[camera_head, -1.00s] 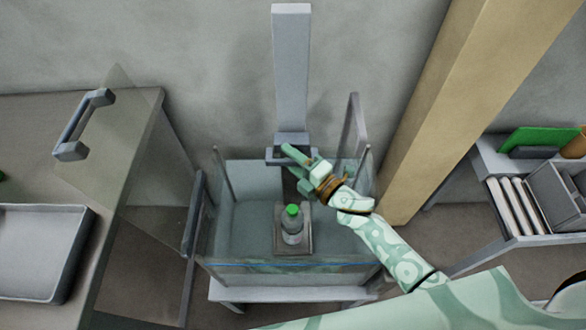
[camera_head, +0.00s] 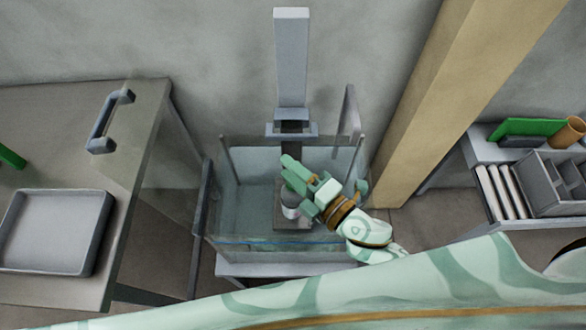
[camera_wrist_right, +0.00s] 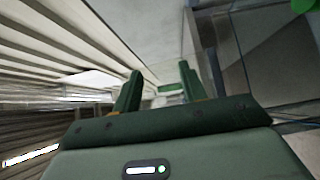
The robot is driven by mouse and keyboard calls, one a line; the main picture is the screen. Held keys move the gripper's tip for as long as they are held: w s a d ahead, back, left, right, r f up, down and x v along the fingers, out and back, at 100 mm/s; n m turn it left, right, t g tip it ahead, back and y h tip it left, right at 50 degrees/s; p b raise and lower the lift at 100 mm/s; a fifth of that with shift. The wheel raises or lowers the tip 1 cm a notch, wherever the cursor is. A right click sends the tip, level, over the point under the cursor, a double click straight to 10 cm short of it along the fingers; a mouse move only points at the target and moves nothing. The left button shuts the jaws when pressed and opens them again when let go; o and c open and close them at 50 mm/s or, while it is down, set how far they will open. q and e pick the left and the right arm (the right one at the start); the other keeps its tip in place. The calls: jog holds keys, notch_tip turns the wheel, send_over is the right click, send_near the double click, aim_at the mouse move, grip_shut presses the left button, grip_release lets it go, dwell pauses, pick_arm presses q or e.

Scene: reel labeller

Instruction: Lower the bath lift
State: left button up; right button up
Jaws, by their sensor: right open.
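The bath lift's grey upright column (camera_head: 291,60) stands against the wall behind a glass-walled bath (camera_head: 240,190). A grey crossbar (camera_head: 291,131) sits at the column's foot, with a dark part running down below it. A bottle (camera_head: 290,206) stands on a small platform (camera_head: 288,223) inside the bath. My right gripper (camera_head: 292,175) is over the bath, in front of the bottle's top and hiding its cap. Its fingers (camera_wrist_right: 158,90) are apart in the right wrist view, with nothing clearly held. Contact with the bottle cannot be told. My left gripper is out of view.
A table at left carries a grey tray (camera_head: 58,265). A dark handle (camera_head: 110,120) shows near the table's right side. A wooden post (camera_head: 455,85) rises right of the bath. A shelf at far right holds a grey divided box (camera_head: 555,185) and a green panel (camera_head: 525,130).

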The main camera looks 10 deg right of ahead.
jog(key=b, duration=0.2)
send_near(294, 139)
jog(key=x, duration=1.1)
jog(key=shift+b, duration=0.35)
grip_shut()
